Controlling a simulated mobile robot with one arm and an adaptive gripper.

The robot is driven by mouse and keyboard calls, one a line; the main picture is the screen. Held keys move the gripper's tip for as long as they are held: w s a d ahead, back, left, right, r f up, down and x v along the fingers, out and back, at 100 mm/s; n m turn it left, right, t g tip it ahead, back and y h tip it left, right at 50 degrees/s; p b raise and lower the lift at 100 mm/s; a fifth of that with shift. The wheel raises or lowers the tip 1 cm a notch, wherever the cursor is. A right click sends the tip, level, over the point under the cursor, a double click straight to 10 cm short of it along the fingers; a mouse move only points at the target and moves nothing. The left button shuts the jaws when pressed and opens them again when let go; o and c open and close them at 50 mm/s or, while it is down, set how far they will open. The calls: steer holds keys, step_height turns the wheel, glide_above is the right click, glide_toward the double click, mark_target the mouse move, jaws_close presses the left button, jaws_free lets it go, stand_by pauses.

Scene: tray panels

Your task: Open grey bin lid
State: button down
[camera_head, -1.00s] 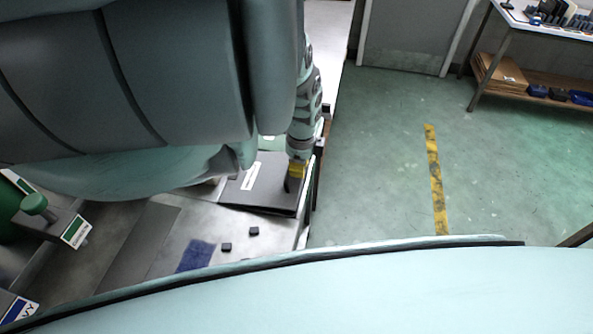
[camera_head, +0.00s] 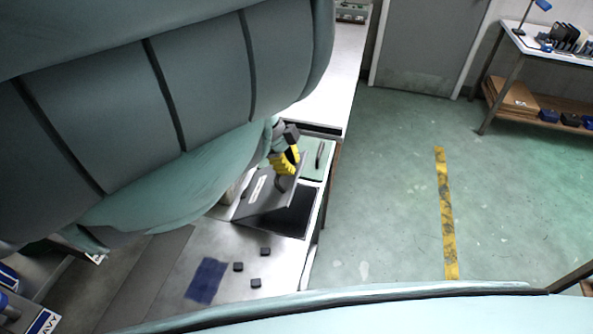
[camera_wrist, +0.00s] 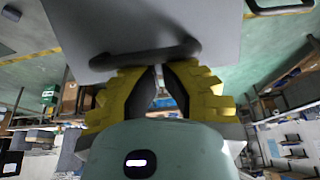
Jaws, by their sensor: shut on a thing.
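The grey bin lid (camera_head: 262,194) with a white label strip is tilted up in the head view, and a dark opening (camera_head: 290,218) shows beneath it. My gripper (camera_head: 287,163), with yellow fingers, is at the raised lid's upper right edge. In the wrist view, my gripper (camera_wrist: 161,80) is closed around a dark bar handle (camera_wrist: 150,55) on the underside or face of the grey lid panel (camera_wrist: 140,22). The lid's hinge side is partly hidden behind my arm.
A green lid with a dark handle (camera_head: 318,155) lies just behind the bin. Small dark blocks (camera_head: 265,251) and a blue cloth-like patch (camera_head: 207,280) lie on the metal worktop in front. The floor to the right is clear, with a yellow stripe (camera_head: 447,215).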

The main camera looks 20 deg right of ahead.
steer(key=shift+w+a+r+g+h+b, duration=0.15)
steer(key=shift+w+a+r+h+b, duration=0.15)
steer(key=shift+a, duration=0.25)
steer(key=shift+w+a+r+g+h+b, duration=0.15)
steer(key=shift+w+a+r+h+b, duration=0.05)
steer(key=shift+w+a+r+b, duration=0.25)
steer(key=shift+f, duration=0.1)
